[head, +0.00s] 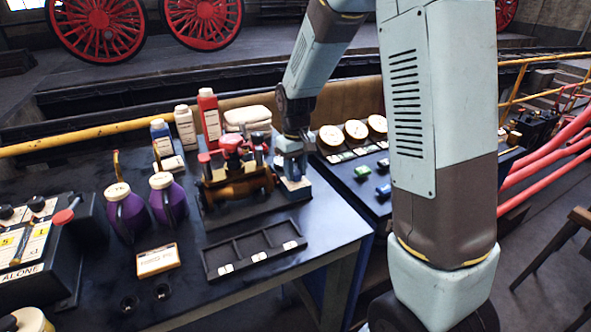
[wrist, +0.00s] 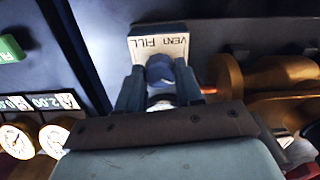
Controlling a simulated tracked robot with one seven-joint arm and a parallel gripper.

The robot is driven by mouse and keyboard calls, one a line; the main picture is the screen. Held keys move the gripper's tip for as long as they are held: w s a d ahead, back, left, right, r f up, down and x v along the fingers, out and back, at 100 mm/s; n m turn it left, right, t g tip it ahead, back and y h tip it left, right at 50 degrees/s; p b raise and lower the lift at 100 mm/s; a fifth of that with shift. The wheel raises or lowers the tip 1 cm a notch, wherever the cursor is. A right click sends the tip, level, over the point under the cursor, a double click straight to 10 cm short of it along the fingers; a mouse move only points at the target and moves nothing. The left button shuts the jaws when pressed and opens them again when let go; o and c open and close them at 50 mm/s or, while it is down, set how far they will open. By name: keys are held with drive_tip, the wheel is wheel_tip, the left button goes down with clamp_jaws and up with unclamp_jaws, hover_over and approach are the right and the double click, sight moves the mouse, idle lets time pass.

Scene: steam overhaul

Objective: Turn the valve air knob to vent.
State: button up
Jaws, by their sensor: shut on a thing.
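The valve air knob (wrist: 160,68) is blue and shows in the wrist view between my two fingers. My gripper (wrist: 158,76) is shut on it. Behind the knob, a pale plate (wrist: 160,44) reads FILL and VENT, upside down in this view. The knob's pointer is too small to read. The knob is hidden there by my gripper.
Red-capped fittings (head: 232,150) stand on the brass body, close left of my gripper. A black divided tray (head: 253,254) and purple jugs (head: 168,199) are on the bench. Gauges (head: 355,130) stand to the right. The dark bench strip before the block is clear.

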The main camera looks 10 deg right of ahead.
sight(296, 172)
drive_tip(key=shift+n, duration=0.3)
idle(0.4)
drive_tip(key=o, duration=1)
drive_tip(key=shift+o, duration=0.2)
wheel_tip(296, 172, up, 14)
drive_tip(key=shift+f, duration=0.15)
